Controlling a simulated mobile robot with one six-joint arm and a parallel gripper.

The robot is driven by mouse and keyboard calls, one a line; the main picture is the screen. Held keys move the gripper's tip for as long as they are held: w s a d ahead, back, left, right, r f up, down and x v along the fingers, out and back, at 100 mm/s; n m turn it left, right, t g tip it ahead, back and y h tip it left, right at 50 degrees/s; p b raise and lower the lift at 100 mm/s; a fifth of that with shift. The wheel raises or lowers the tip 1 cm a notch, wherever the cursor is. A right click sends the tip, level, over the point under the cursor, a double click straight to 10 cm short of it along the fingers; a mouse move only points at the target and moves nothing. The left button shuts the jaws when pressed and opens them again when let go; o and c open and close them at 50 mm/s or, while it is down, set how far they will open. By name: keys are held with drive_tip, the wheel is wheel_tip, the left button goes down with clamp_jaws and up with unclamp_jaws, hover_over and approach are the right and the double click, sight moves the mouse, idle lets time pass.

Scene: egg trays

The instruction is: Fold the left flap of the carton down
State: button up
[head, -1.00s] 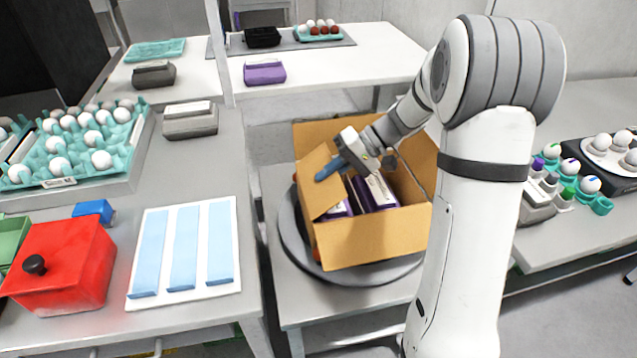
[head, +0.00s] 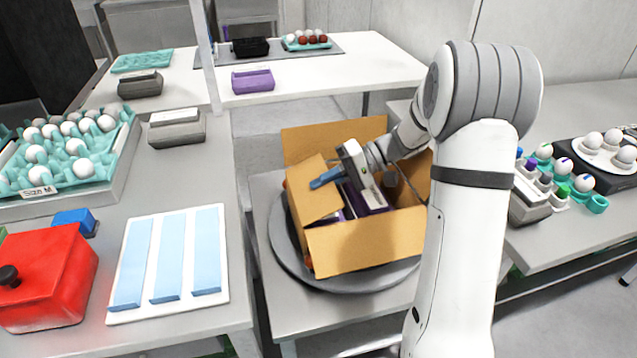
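The open cardboard carton (head: 365,249) stands on a round grey turntable (head: 290,262) in the middle of the head view. Its left flap (head: 315,194) leans inward over the opening, partly covering it. The back flap (head: 335,140) stands up, and a flap shows on the right behind my arm. Purple and white boxes (head: 372,200) lie inside the carton. My gripper (head: 328,179) is over the carton, its blue fingers at the upper part of the left flap. I cannot tell whether they touch it or how far apart they are.
The left table holds a red box (head: 50,280), a white board with blue strips (head: 168,262) and an egg tray (head: 105,180). A white table (head: 330,82) stands behind. The right table (head: 590,235) holds eggs and small bottles.

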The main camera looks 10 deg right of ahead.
drive_tip(key=o, duration=0.5)
wheel_tip(320, 180, up, 10)
drive_tip(key=shift+p, duration=0.65)
drive_tip(key=shift+c, duration=0.2)
